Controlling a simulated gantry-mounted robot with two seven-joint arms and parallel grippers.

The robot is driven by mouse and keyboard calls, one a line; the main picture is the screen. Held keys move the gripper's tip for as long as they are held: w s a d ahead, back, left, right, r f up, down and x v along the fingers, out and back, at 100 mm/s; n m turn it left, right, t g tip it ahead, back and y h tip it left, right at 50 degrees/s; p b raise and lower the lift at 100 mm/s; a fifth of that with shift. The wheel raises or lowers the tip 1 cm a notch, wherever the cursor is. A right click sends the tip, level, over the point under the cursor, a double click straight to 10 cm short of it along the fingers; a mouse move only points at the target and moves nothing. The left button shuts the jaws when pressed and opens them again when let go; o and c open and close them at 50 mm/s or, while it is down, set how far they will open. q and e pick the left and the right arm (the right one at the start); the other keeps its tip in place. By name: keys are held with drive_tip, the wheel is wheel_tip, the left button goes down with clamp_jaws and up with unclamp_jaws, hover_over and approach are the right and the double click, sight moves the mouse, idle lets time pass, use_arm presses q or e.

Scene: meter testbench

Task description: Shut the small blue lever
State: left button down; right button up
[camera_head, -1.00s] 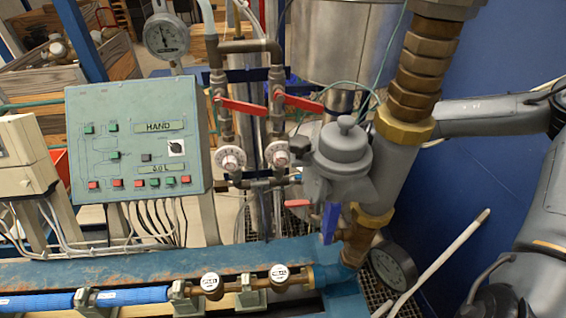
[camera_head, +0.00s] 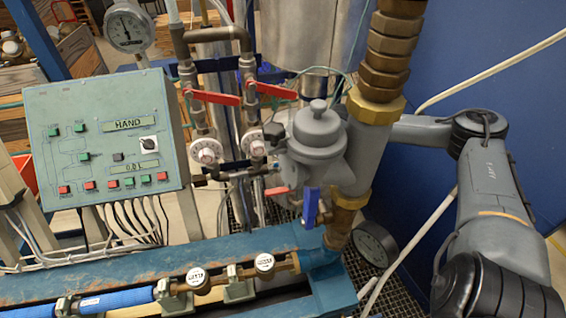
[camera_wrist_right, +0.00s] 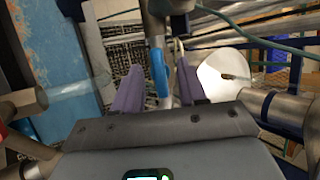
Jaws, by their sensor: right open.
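The small blue lever (camera_head: 310,207) hangs down, near vertical, on the brass fitting below the grey valve body (camera_head: 317,135). In the right wrist view the blue lever (camera_wrist_right: 160,72) shows between the two purple fingers of my right gripper (camera_wrist_right: 157,82). The fingers are apart, with a visible gap on the lever's right; I cannot tell whether the left one touches it. In the head view my right arm reaches in from the right behind the thick pipe, and its gripper is hidden there. My left gripper is not in view.
Two red levers (camera_head: 214,97) sit on the pipes left of the valve body, and a smaller red lever (camera_head: 277,191) is beside the blue one. A round gauge (camera_head: 374,243) stands right of the brass pipe. A green control panel (camera_head: 106,142) is at left.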

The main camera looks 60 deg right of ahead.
drive_tip(key=shift+w+a+f, duration=0.1)
drive_tip(key=shift+w+f, duration=0.15)
drive_tip(key=shift+f, duration=0.05)
drive_tip(key=shift+c, duration=0.4)
clamp_jaws()
